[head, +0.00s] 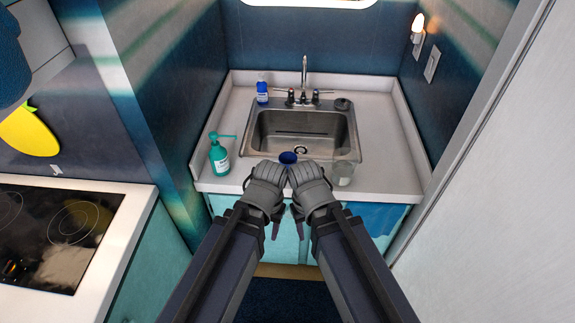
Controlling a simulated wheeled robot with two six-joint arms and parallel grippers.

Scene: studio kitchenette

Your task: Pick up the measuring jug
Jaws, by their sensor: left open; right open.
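A clear, see-through vessel (344,174), which looks like the measuring jug, stands on the front edge of the counter, right of centre. My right gripper (312,188) is just left of it and partly in front of it; whether they touch cannot be told. My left gripper (264,188) is close beside the right one, at the front of the counter. Both grippers are open, and I see nothing held in them. Their fingers are partly hidden by the wrists.
A blue cup (288,157) stands behind my grippers at the sink's front edge. A steel sink (262,143) lies behind it. A green pump bottle (219,157) stands left, a blue bottle (262,92) at the back. The right counter (389,150) is clear.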

